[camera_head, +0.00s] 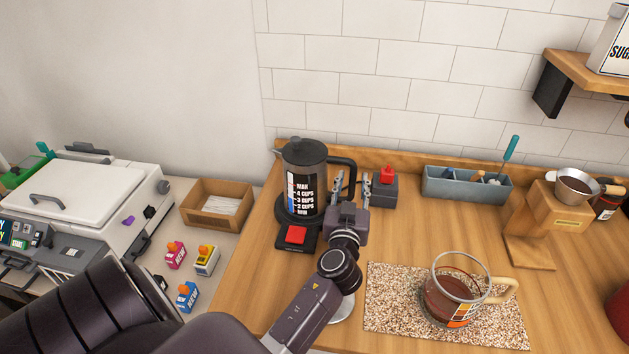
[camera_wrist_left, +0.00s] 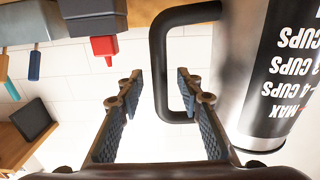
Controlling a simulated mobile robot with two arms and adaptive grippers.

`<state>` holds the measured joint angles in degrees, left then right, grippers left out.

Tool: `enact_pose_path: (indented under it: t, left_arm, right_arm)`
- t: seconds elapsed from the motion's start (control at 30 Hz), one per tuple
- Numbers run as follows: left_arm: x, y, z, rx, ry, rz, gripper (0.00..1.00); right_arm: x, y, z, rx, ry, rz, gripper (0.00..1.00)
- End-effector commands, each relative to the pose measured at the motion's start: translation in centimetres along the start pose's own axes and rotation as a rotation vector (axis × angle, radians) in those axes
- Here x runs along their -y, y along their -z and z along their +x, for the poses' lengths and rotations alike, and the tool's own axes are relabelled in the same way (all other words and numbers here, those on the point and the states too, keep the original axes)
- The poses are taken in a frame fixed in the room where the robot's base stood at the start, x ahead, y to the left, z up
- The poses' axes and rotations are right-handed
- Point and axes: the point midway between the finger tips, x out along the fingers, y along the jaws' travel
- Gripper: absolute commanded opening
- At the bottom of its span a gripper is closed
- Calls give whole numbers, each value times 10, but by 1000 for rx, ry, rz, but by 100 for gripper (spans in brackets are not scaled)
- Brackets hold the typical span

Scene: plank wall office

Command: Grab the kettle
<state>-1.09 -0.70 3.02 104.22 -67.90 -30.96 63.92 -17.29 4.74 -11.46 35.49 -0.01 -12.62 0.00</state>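The kettle (camera_head: 306,180) is a dark cylinder with a black lid and cup markings on a light-and-dark label. It stands upright on a black base with a red button (camera_head: 296,235). Its black loop handle (camera_head: 343,161) points right. My left gripper (camera_head: 354,186) is open at the handle, with one finger on each side of its upright bar. In the left wrist view the handle (camera_wrist_left: 159,65) shows between the fingers, and the kettle body (camera_wrist_left: 262,80) is at the right. I cannot tell whether a finger touches the handle. My right gripper is not in view.
A glass jug (camera_head: 454,293) sits on a speckled mat (camera_head: 388,318). A grey tray (camera_head: 440,184) and a wooden dripper stand (camera_head: 530,237) are farther right. A cardboard box (camera_head: 208,211) is at left.

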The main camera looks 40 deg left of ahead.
Motion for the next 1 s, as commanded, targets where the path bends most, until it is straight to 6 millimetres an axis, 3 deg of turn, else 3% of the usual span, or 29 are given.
enact_pose_path:
  t: [0.37, 0.67, 1.0]
  left_arm:
    - [0, 0, 10, 0, 0, 0, 33]
    - [0, 0, 9, 1, 0, 0, 0]
    - [0, -1, 9, 1, 0, 0, 0]
  right_arm:
    - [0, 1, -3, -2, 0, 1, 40]
    - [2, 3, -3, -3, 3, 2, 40]
    - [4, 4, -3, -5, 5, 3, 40]
